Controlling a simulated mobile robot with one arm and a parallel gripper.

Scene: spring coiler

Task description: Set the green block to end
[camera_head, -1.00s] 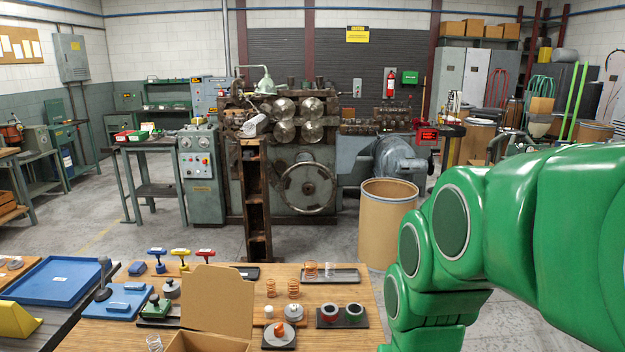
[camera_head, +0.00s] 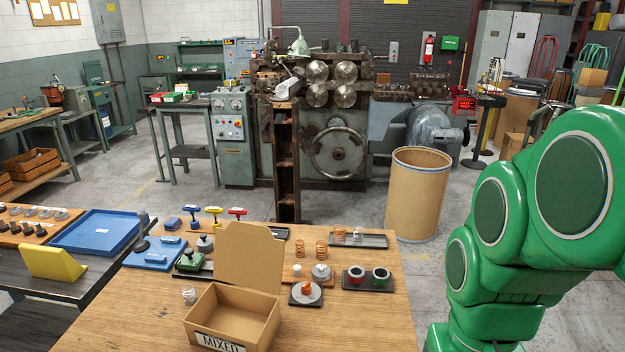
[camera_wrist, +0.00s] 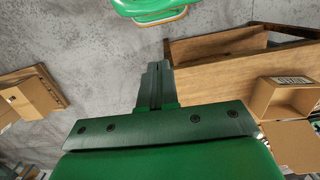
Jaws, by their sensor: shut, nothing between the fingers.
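In the head view, the green block (camera_head: 190,259) with a dark knob on top sits on a dark flat base (camera_head: 207,273) at the left part of the wooden table, behind the cardboard box. The block is near the left part of this base; the box hides some of the base's right part. My gripper (camera_wrist: 155,72) shows in the wrist view, shut and empty, over grey floor beside the table. It is well apart from the block. The head view shows my green arm at the right, but not the fingers. The wrist view does not clearly show the block.
An open cardboard box (camera_head: 237,315) marked MIXED stands at the table's front, its flap upright beside the block. A blue plate (camera_head: 153,253) lies left of the block. Coils, a grey disc and a two-ring stand (camera_head: 368,277) are to the right. The wooden table's (camera_head: 370,322) front right is clear.

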